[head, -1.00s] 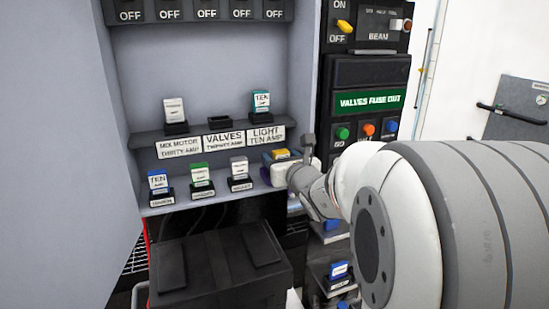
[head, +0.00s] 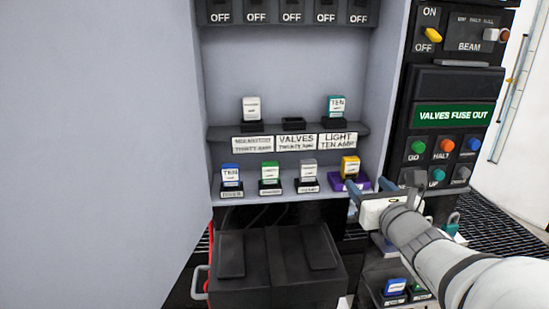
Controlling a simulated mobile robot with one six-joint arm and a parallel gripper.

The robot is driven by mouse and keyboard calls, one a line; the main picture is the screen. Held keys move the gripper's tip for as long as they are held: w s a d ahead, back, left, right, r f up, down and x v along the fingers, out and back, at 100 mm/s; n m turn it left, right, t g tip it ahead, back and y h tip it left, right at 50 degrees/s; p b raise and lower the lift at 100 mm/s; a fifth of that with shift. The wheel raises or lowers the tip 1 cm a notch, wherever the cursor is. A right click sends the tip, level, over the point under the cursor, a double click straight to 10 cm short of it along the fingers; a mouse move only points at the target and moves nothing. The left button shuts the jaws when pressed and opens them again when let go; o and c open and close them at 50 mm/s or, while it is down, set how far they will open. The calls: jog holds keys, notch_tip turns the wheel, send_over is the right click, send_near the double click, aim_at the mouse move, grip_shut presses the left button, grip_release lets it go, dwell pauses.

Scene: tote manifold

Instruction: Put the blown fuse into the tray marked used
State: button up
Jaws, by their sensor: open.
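A yellow fuse with a white label (head: 349,168) stands upright at the right end of the lower shelf, in or on a purple tray (head: 362,184). I cannot read a mark on the tray. The upper holder over the VALVES THIRTY AMP label (head: 293,123) is empty. My gripper (head: 368,189) is open and empty at the front right of the purple tray, its blue-grey fingers spread just below the yellow fuse. The fingers partly cover the tray's front; whether they touch it I cannot tell.
Blue (head: 231,174), green (head: 269,173) and grey (head: 307,171) fuses stand in labelled holders on the lower shelf. White (head: 251,108) and teal (head: 336,107) fuses stand above. A black case (head: 275,265) sits below. The right panel reads VALVES FUSE OUT (head: 452,115).

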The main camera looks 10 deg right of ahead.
jog(key=s+a+f+n+g+y, duration=0.3)
jog(key=a+n+g, duration=0.1)
jog(key=a+n, duration=0.45)
jog(key=s+a+f+n+g+y, duration=0.3)
jog(key=a+f+n+g+y, duration=0.1)
jog(key=a+n, duration=0.5)
jog(key=s+d+f+n+g+h, duration=0.2)
jog(key=s+d+n+g+h, duration=0.1)
jog(key=n, duration=0.6)
jog(key=s+d+f+n+g+h, duration=0.2)
jog(key=s+n, duration=0.4)
jog(key=n, duration=0.3)
jog(key=shift+s+d+f+g+h, duration=0.2)
jog(key=shift+d+f+g+h, duration=0.2)
jog(key=shift+d+f+h, duration=0.6)
jog(key=shift+a+r, duration=0.15)
jog(key=shift+a, duration=0.1)
jog(key=shift+f, duration=0.3)
